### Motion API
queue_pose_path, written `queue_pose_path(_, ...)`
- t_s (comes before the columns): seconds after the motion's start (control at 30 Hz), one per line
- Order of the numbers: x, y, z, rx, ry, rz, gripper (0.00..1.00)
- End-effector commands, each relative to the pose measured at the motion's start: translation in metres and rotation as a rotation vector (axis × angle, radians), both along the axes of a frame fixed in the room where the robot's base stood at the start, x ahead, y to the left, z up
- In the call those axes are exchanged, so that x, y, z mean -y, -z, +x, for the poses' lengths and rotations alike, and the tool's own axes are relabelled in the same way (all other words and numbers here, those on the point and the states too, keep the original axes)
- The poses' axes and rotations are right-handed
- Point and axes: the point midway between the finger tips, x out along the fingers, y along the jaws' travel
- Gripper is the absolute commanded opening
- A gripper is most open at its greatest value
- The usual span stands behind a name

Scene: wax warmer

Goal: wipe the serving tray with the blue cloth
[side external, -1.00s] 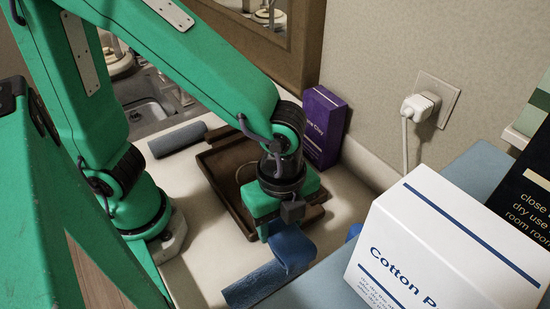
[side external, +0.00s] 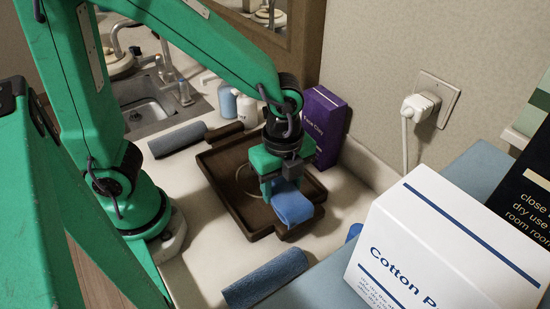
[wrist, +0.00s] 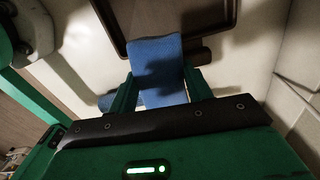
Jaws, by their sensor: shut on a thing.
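The serving tray (side external: 246,220) is brown with a raised rim and lies on the counter in the side view. Its edge also shows in the wrist view (wrist: 118,40). My gripper (side external: 277,190) is over the tray's near right part. It is shut on the blue cloth (side external: 293,208), which hangs below the fingers over the tray's near right side. The wrist view shows the cloth (wrist: 158,70) between the two green fingers, reaching toward the tray. I cannot tell whether the cloth touches the tray floor. A pale ring mark (side external: 240,175) shows on the tray, partly hidden by my gripper.
A dark blue rolled towel (side external: 265,279) lies in front of the tray, and a grey roll (side external: 178,139) behind it at left. A purple box (side external: 322,125) stands beside the tray's back right. A white cotton box (side external: 440,250) fills the near right. A sink (side external: 150,108) is at back left.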

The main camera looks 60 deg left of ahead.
Motion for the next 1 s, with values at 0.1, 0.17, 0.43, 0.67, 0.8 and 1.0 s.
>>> queue_pose_path(0.1,-0.023,0.004,0.011,-0.001,-0.008,0.001,0.31)
queue_pose_path(0.17,-0.034,0.005,0.015,-0.002,-0.008,0.001,0.31)
queue_pose_path(0.43,-0.085,0.013,0.029,-0.003,-0.008,0.001,0.31)
queue_pose_path(0.67,-0.128,0.019,0.035,-0.001,-0.007,0.000,0.31)
queue_pose_path(0.8,-0.147,0.021,0.034,-0.001,-0.005,0.000,0.31)
queue_pose_path(1.0,-0.163,0.024,0.034,-0.001,-0.002,0.000,0.31)
